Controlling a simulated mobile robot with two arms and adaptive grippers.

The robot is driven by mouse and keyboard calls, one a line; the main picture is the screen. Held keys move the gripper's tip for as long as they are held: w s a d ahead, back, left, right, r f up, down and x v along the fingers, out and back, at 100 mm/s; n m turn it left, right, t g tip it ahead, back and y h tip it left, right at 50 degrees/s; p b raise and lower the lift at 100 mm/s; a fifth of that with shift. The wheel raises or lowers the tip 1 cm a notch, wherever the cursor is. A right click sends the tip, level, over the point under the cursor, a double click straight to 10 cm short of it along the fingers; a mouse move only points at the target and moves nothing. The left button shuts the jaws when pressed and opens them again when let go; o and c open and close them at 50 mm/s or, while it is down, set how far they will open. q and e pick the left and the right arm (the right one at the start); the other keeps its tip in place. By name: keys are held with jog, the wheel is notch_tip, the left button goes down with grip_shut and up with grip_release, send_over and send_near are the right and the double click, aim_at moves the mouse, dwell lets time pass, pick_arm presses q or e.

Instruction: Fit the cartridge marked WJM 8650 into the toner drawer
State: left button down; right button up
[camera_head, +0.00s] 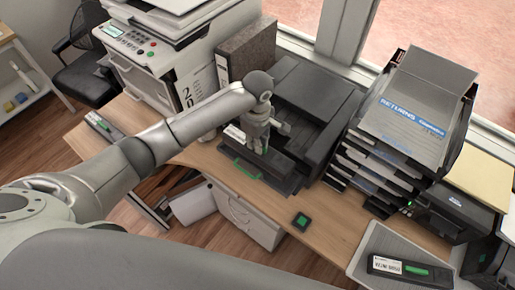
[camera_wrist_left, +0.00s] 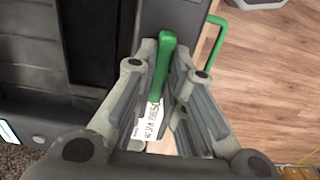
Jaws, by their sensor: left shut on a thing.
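My left gripper (camera_head: 260,143) is over the front of the black printer (camera_head: 318,88). In the left wrist view its fingers (camera_wrist_left: 162,95) are shut on the green grip (camera_wrist_left: 163,62) of a dark cartridge. A white label (camera_wrist_left: 150,122) shows beneath; its print is too small to read surely. The cartridge body (camera_head: 270,158) is at the pulled-out toner drawer (camera_head: 288,184), which has a green handle (camera_head: 245,170). The handle also shows in the left wrist view (camera_wrist_left: 217,40). Whether the cartridge is fully seated is hidden. My right gripper is out of view.
Another labelled cartridge (camera_head: 398,268) lies on a grey tray (camera_head: 378,240) at right; one more (camera_head: 100,124) lies at left. A small black and green block (camera_head: 301,221) sits near the counter's front edge. Stacked trays (camera_head: 375,170) stand right of the printer, a binder (camera_head: 247,55) behind left.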

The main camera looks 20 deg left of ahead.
pick_arm(q)
jog(key=shift+f+p, duration=0.35)
jog(key=shift+f, duration=1.65)
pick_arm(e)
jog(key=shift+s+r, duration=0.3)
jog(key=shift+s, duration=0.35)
pick_arm(q)
jog(key=shift+d, duration=0.1)
jog(key=shift+f, duration=0.25)
jog(key=c, duration=1.5)
grip_release()
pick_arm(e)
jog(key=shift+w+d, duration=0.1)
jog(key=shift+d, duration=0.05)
